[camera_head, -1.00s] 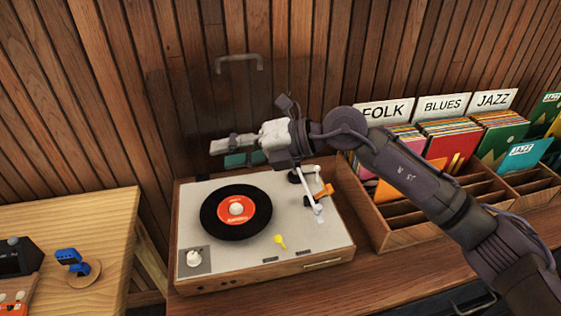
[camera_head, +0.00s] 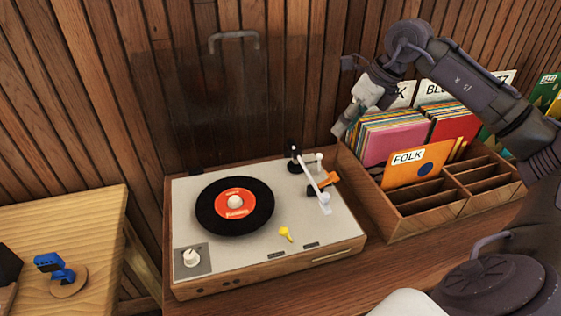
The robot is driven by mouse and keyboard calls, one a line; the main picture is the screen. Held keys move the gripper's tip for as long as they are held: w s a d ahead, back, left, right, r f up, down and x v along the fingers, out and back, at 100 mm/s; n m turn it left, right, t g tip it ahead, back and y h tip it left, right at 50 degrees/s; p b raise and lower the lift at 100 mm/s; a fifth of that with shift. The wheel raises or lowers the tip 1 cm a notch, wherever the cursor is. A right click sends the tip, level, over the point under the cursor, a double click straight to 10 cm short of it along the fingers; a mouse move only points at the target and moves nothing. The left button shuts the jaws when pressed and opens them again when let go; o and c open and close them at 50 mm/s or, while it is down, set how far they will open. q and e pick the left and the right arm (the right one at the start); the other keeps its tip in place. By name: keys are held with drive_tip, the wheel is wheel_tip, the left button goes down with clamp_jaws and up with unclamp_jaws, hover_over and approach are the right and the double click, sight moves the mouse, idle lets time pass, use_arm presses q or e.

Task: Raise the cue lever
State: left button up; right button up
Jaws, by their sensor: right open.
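The turntable (camera_head: 275,272) has a pale deck with a wooden front. A black record with a red label (camera_head: 250,203) lies on its platter. The white tonearm (camera_head: 311,179) stands right of the record, with its white head at the front end, clear of the record. An orange lever-like piece (camera_head: 325,182) sits beside the tonearm. A small yellow lever-like piece (camera_head: 285,234) sits on the deck in front of it. I cannot tell for certain which is the cue lever. My right gripper (camera_head: 341,127) is open and empty, above the turntable's back right corner, apart from both pieces. My left gripper is out of view.
The raised clear lid (camera_head: 200,110) stands behind the deck against the plank wall. A wooden record crate (camera_head: 436,222) with a FOLK sleeve (camera_head: 418,164) stands close on the right. A wooden table (camera_head: 60,225) with a blue object (camera_head: 55,267) is at left.

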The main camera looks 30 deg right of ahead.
sight(319, 158)
drive_tip(key=x, duration=1.2)
drive_tip(key=shift+d+f+p, duration=0.1)
drive_tip(key=shift+d+p, duration=0.05)
drive_tip(key=shift+p, duration=0.2)
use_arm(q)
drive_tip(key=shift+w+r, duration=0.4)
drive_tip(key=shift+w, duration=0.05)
use_arm(e)
drive_tip(key=shift+w+f, duration=0.2)
drive_tip(key=shift+f, duration=0.45)
drive_tip(key=shift+c, duration=0.4)
clamp_jaws()
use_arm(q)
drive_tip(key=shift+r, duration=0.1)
